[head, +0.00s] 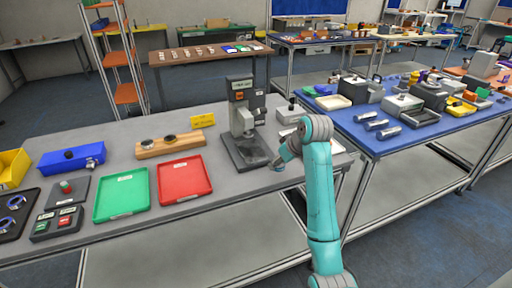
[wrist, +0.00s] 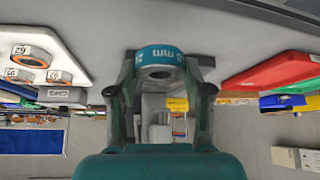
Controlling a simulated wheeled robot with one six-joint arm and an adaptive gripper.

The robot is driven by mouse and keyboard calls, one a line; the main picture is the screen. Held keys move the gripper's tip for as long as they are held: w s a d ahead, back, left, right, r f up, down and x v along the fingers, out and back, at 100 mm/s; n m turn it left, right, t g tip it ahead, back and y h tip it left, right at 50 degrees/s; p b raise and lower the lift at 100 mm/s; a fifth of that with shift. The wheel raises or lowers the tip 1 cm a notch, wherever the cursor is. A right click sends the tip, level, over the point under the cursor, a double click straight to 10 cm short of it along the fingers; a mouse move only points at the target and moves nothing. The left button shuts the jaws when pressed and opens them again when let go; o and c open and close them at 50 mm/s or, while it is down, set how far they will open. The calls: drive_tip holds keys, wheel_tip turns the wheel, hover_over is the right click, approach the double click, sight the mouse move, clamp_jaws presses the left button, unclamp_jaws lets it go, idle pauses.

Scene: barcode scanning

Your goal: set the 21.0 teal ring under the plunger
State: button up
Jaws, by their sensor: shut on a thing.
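The teal ring (wrist: 162,58) is between the fingertips of my gripper (wrist: 160,75) in the wrist view, its printed "mm" label upside down. My gripper is shut on it. The press with the plunger (head: 243,120) stands on the grey bench in the head view, with a dark base (head: 249,152). In the head view my gripper (head: 277,163) is just right of the press base, small and partly hidden by my wrist; the ring cannot be made out there. In the wrist view a pale machine shape (wrist: 158,125) shows between the fingers, partly hidden.
A red tray (head: 184,179) and a green tray (head: 122,195) lie left of the press. A white plate (wrist: 40,50) with labelled rings shows in the wrist view. The bench front edge is close to my gripper.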

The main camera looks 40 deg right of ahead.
approach(248, 146)
wheel_tip(248, 146, down, 3)
drive_tip(key=shift+f, duration=0.25)
drive_tip(key=w, duration=0.3)
drive_tip(key=shift+w, duration=0.2)
drive_tip(key=shift+f, duration=0.75)
drive_tip(key=shift+f, duration=0.1)
drive_tip(key=o, duration=1.4)
drive_tip(key=shift+s+f, duration=0.1)
